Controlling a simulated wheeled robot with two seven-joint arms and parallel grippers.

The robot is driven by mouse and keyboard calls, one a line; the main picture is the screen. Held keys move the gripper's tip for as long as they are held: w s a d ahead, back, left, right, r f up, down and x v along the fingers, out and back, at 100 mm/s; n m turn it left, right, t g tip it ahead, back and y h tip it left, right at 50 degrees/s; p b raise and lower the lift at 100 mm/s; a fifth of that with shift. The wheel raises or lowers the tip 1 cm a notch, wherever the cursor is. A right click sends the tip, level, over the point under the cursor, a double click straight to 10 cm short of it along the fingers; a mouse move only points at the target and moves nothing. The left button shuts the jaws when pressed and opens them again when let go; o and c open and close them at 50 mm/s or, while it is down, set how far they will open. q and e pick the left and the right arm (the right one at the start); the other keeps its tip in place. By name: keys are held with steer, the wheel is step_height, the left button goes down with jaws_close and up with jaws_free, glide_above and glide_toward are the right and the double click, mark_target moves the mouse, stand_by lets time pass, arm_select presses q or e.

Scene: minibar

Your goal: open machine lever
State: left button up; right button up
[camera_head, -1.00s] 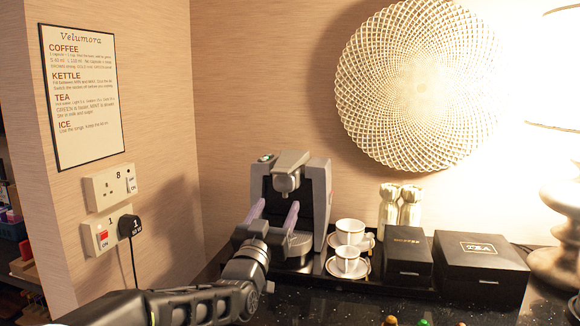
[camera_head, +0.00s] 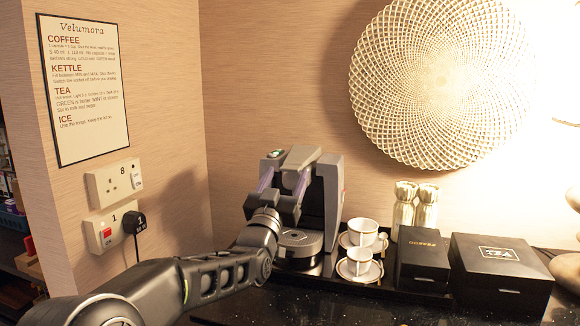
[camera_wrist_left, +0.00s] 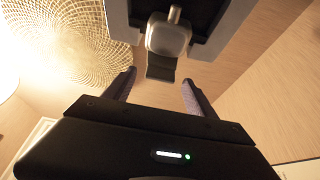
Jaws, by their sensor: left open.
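The grey coffee machine (camera_head: 331,185) stands on the black tray against the wall. Its lever, a grey piece at the top front (camera_head: 301,157), is partly hidden by my left gripper. My left gripper (camera_head: 284,176) is open in front of the machine's upper part, with one finger to each side of the lever's front. In the left wrist view the gripper (camera_wrist_left: 159,77) points at the machine's underside and a dark tab with a metal knob (camera_wrist_left: 168,38). The tab lies between the fingertips in the picture; contact cannot be told. My right gripper is not in view.
White cups on saucers (camera_head: 361,232) stand just right of the machine. A black coffee box (camera_head: 423,245) and a tea box (camera_head: 500,252) lie further right. Wall sockets with a black plug (camera_head: 134,222) are at the left. The space above the machine is clear.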

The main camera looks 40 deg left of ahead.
mark_target(290, 167)
arm_select(q)
steer(key=shift+p+x, duration=0.35)
steer(key=shift+x, duration=1.6)
jaws_close()
